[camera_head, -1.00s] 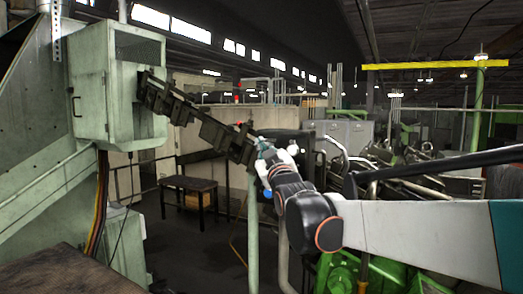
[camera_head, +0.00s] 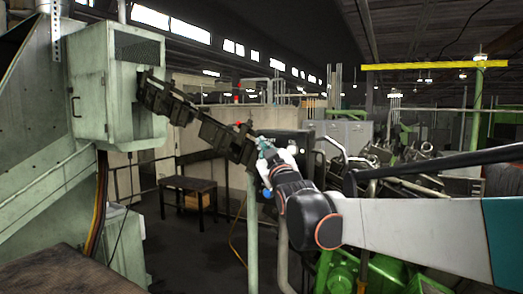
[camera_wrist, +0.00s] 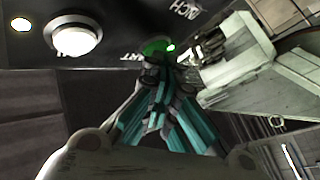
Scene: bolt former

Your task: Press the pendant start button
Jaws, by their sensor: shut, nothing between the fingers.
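The dark pendant panel (camera_wrist: 110,20) fills the top of the wrist view, its lettering partly hidden. A round green button (camera_wrist: 155,46) glows on it, partly covered by my teal fingertips. My gripper (camera_wrist: 160,68) is shut and empty, its tips right at the green button. I cannot tell whether they touch it or how deep it sits. A large white button (camera_wrist: 73,40) lies to the left. In the head view my gripper (camera_head: 264,148) is in front of the dark pendant box (camera_head: 288,141), whose green button is hidden there.
A jointed dark metal support arm (camera_head: 200,120) runs from the pale green cabinet (camera_head: 120,85) to the pendant. In the wrist view a grey metal piece (camera_wrist: 260,85) is close to the right of my fingers. A small yellow lamp (camera_wrist: 20,24) is at the panel's far left.

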